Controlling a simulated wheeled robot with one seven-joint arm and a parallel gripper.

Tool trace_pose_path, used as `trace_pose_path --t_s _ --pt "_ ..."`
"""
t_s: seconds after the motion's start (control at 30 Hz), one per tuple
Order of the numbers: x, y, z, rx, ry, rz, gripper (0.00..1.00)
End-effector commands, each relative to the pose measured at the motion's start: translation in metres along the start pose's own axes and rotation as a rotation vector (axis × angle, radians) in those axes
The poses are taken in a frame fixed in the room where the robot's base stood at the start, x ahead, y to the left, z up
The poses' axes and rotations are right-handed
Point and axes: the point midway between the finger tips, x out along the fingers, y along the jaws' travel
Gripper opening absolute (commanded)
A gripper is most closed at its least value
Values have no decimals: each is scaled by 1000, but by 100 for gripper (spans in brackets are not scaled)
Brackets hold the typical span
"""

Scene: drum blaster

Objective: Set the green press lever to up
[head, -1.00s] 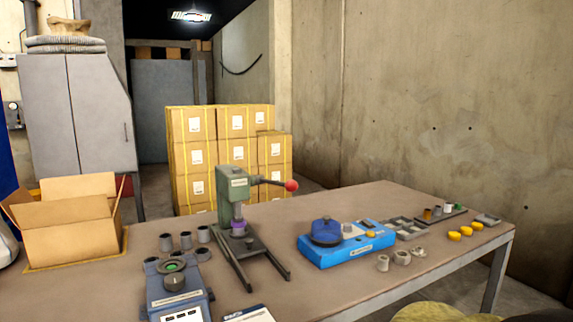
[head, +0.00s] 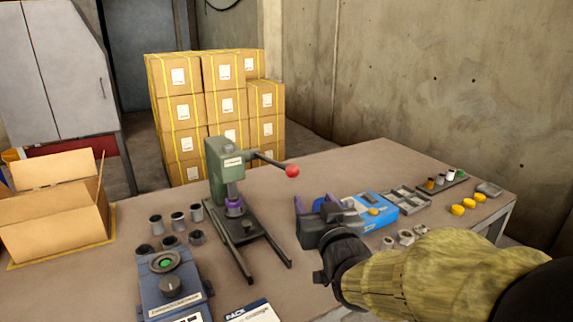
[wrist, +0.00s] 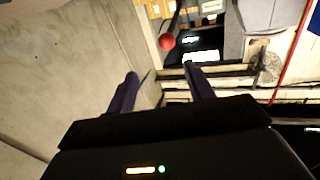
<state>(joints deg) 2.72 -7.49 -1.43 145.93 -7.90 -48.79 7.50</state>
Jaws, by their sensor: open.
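The green press (head: 221,172) stands on the table, left of centre in the head view. Its dark lever (head: 268,160) reaches out to the right, sloping slightly down to a red ball knob (head: 292,170). A purple part (head: 234,206) sits under the press ram. My gripper (head: 312,203) is in front of the blue device, right of and nearer than the press, apart from the lever. In the wrist view, my open, empty purple fingers (wrist: 160,82) show, with the red knob (wrist: 167,41) beyond them, between their directions.
Grey cups (head: 178,220) and a blue-grey unit (head: 172,284) are left of the press. An open carton (head: 50,225) stands at far left. Trays and yellow pieces (head: 469,203) lie right.

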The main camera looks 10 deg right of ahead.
Motion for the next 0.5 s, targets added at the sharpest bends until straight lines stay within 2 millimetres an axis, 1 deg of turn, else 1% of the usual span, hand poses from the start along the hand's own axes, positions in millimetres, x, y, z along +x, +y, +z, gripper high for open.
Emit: trace_pose_path --t_s 0.1,0.2,0.27,0.5 --pt "1 -10 0 0 -2 -22 53" --pt "4 -15 -1 -1 -5 -32 53" --pt "7 -15 -2 -1 -5 -32 53" --pt "22 -6 -4 1 -7 -11 53"
